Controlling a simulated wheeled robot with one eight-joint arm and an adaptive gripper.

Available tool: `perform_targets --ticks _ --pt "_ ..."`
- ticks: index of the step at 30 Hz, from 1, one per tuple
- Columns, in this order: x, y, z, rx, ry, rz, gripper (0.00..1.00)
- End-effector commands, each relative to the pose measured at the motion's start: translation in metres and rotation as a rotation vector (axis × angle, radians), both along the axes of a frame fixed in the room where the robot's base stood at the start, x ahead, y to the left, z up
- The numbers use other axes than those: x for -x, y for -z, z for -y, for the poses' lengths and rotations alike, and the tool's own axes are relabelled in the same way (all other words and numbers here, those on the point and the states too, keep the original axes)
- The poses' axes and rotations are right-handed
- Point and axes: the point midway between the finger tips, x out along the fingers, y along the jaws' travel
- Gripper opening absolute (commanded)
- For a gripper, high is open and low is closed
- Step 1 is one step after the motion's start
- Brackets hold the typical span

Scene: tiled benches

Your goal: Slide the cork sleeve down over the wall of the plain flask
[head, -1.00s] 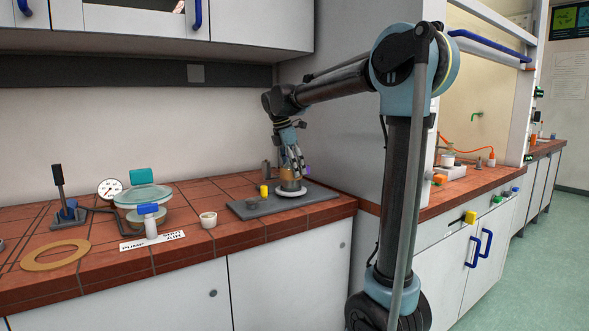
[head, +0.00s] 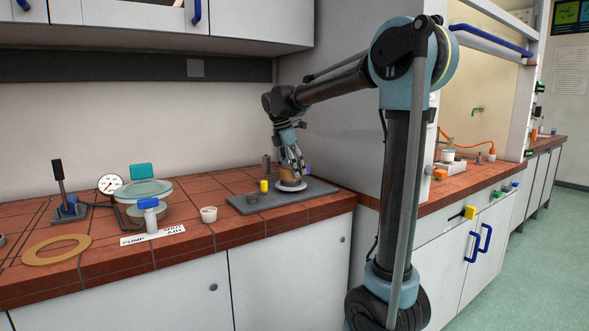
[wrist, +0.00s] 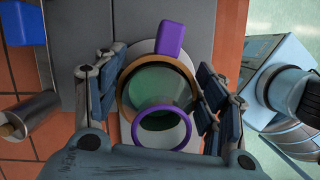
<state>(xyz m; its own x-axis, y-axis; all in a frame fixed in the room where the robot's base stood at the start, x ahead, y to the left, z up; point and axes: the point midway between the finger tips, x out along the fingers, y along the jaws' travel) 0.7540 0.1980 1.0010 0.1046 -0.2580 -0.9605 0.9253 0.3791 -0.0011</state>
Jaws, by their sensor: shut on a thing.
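The cork sleeve (wrist: 124,92) is a tan ring in the wrist view. It also shows as a tan band (head: 289,174) at my gripper in the head view. My gripper (wrist: 164,98) is shut on the sleeve, with a finger on each side. Green glass shows inside the sleeve, and a purple ring (wrist: 138,130) overlaps its near edge. I take these for the flask, with the sleeve around it. A purple block (wrist: 171,40) stands beside the sleeve. The flask's lower wall is mostly hidden; a pale round base (head: 290,188) shows beneath in the head view.
A dark grey plate (head: 255,203) lies under the work on the red tiled bench. A yellow piece (head: 264,185) and a white cup (head: 208,214) stand to the left. A tan flat ring (head: 55,253) and pump gear lie farther left. A cabinet side wall rises at the right.

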Motion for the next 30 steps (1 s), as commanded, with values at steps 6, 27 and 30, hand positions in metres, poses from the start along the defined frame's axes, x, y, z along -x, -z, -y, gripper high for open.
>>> perform_targets --ticks 6,27,30 --pt "0.0000 0.0046 0.0000 0.000 0.000 0.000 0.41" --pt "0.0001 0.0104 0.0000 0.000 0.000 0.000 0.88" --pt "0.0001 0.0102 0.0000 0.000 0.000 0.000 0.88"
